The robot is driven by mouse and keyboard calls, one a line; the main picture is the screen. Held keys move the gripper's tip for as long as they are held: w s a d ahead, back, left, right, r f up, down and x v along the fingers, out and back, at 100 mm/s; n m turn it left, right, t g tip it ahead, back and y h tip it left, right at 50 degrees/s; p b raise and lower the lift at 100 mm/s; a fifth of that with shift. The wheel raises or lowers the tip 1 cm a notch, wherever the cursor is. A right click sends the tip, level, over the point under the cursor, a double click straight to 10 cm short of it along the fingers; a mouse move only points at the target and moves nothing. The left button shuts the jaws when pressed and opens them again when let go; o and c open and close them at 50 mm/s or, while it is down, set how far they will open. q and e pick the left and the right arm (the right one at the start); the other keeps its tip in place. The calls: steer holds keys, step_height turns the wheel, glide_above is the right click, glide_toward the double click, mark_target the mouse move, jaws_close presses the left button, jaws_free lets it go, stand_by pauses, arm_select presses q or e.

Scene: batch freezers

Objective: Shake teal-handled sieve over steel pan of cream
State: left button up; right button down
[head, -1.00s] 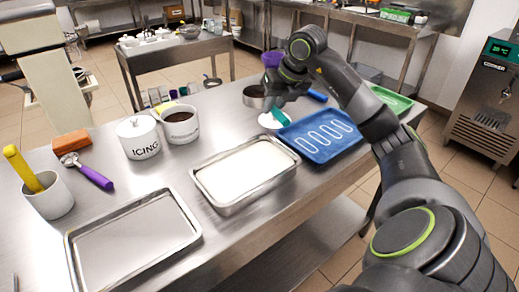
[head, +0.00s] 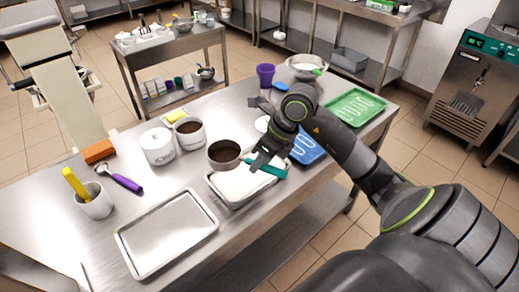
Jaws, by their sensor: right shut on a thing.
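The sieve (head: 224,155) is a round steel cup with dark brown powder in it and a teal handle (head: 272,168). My right gripper (head: 258,163) is shut on the handle and holds the sieve above the back part of the steel pan (head: 237,206). White cream (head: 236,187) lies in the pan, with a smooth white surface where it shows. The sieve and gripper hide part of the pan's far side. The sieve looks about level. My left gripper is not in view.
An empty metal tray (head: 168,234) lies left of the pan. A blue tray (head: 309,150), a green tray (head: 355,106) and a purple cup (head: 265,74) are toward the right and back.

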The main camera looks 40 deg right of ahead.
step_height(320, 180, down, 5)
steer(key=b, duration=0.3)
stand_by(0.4)
